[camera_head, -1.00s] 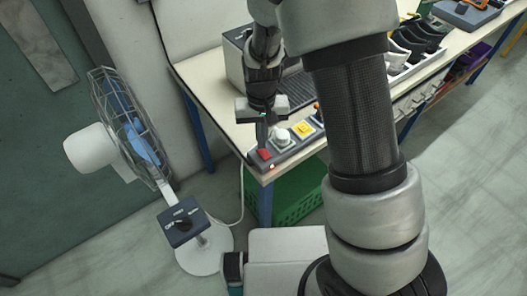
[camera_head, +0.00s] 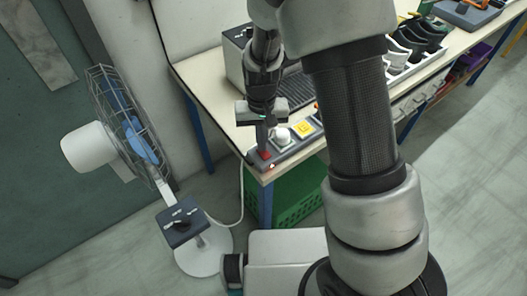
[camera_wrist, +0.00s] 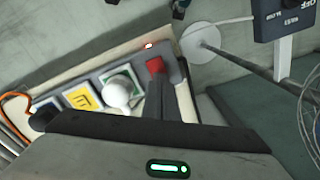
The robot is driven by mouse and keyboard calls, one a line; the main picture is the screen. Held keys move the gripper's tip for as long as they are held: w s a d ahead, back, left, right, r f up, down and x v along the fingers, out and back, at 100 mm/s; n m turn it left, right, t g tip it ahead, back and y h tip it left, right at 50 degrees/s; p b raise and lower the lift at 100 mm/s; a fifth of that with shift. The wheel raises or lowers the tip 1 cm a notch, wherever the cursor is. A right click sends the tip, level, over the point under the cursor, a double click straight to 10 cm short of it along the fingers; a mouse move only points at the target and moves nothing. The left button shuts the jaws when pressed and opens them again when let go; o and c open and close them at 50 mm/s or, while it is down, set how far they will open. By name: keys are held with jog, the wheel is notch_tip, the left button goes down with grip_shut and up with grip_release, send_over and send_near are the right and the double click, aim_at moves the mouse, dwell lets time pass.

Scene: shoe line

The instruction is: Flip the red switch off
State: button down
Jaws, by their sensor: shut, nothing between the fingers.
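The red switch (camera_head: 264,155) sits at the near left end of a grey control strip on the table's corner. It also shows in the wrist view (camera_wrist: 155,66), with a small lit red lamp (camera_wrist: 149,45) beside it. My gripper (camera_head: 262,146) is shut and empty, pointing down, its fingertips at or just over the red switch. In the wrist view the shut fingers (camera_wrist: 158,88) reach up to the switch's near edge and hide part of it. I cannot tell whether they touch it or which way the switch is tipped.
A tray of dark shoes (camera_head: 420,40) is further back.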

jog(key=shift+f, duration=0.3)
jog(key=shift+r, duration=0.15)
notch_tip(320, 180, up, 7)
jog(key=p, duration=0.4)
jog(key=shift+p, duration=0.4)
dwell(0.3)
jog(key=s+d+r+t+y, duration=0.1)
jog(key=s+d+r, duration=0.15)
jog(key=r, duration=0.55)
jog(key=s+d+r+t, duration=0.1)
jog(key=s+d+r, duration=0.15)
jog(key=r, duration=0.65)
jog(key=s+d+r+t+h, duration=0.1)
jog(key=s+d+r+t, duration=0.2)
jog(key=s+d+r, duration=0.4)
jog(key=s+r, duration=0.3)
jog(key=s, duration=0.1)
jog(key=shift+s+d+m+t+p, duration=0.25)
jog(key=shift+s+m+t+p, duration=0.05)
jog(key=shift+s+m+p, duration=0.1)
